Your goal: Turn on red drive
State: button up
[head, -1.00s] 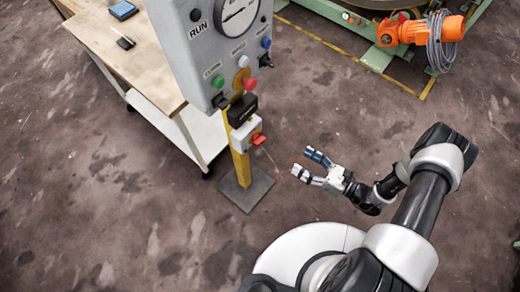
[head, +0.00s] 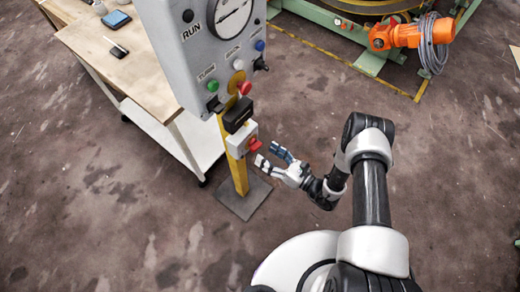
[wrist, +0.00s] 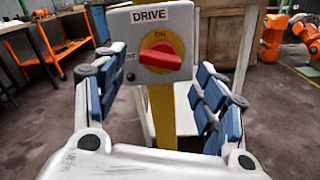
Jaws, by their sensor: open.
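The red drive switch is a rotary knob (wrist: 160,58) on a yellow disc, on a grey box labelled DRIVE (wrist: 150,15). "ON" shows above the knob, whose handle lies roughly level with a slight tilt. In the head view the red knob (head: 254,144) is on the small box low on the yellow post. My gripper (head: 267,156) is open and empty, just right of the knob and facing it. In the wrist view its blue-padded fingers (wrist: 160,75) stand either side of the box, with the knob between them in the picture. Contact is not visible.
A grey control panel (head: 200,60) with buttons and a dial sits above the switch on the yellow post (head: 237,175). A wooden workbench (head: 110,60) stands behind left. An orange motor (head: 400,33) is at the upper right. Open floor lies right of the post.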

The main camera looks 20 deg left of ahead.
aim_at(255, 146)
jog(key=shift+b+x, duration=0.3)
jog(key=shift+x, duration=1.85)
jog(key=c, duration=1.1)
jog(key=shift+o, duration=0.2)
